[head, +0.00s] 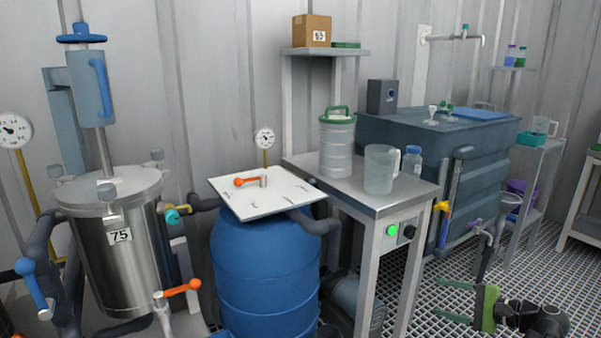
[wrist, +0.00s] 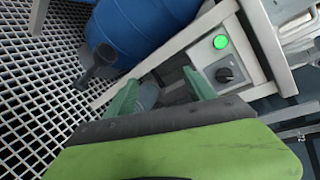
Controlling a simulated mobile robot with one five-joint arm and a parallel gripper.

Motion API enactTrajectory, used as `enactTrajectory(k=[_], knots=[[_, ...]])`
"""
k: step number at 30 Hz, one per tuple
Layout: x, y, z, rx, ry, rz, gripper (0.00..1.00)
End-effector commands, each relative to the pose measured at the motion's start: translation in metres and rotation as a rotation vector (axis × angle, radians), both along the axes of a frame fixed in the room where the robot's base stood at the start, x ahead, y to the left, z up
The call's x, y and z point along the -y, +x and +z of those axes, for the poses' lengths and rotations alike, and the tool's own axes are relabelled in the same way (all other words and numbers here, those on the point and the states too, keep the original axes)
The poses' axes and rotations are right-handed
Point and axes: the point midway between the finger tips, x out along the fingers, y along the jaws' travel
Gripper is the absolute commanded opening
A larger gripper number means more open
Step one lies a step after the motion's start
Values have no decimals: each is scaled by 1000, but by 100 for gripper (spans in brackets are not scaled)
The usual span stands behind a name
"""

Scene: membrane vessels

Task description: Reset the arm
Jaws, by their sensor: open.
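My gripper (wrist: 160,86) shows in the wrist view with two green fingers spread apart and nothing between them. Its green body fills the bottom of that view. In the head view my gripper (head: 456,300) is at the lower right, low over the grating floor and in front of the dark blue tank. Beyond the fingers in the wrist view are a control box with a lit green button (wrist: 221,42) and a black knob (wrist: 225,74). The fingers appear apart from the box and the frame.
A steel table (head: 400,205) holds a white canister (head: 337,150), a clear jug (head: 380,170) and a blue-capped bottle (head: 413,160). A blue barrel (head: 262,270) and steel vessel (head: 125,255) stand left. The dark blue tank (head: 480,170) is behind. Grating floor (head: 400,310) is open around my gripper.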

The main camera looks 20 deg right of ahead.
Motion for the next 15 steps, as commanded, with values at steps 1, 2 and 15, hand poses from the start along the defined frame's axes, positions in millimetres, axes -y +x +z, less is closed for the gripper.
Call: enactTrajectory(k=[1, 2, 15], knots=[[-20, 15, -6, -32, -31, 48, 64], [-32, 23, -11, -53, -54, 77, 64], [-287, 98, -108, -390, -724, 811, 64]])
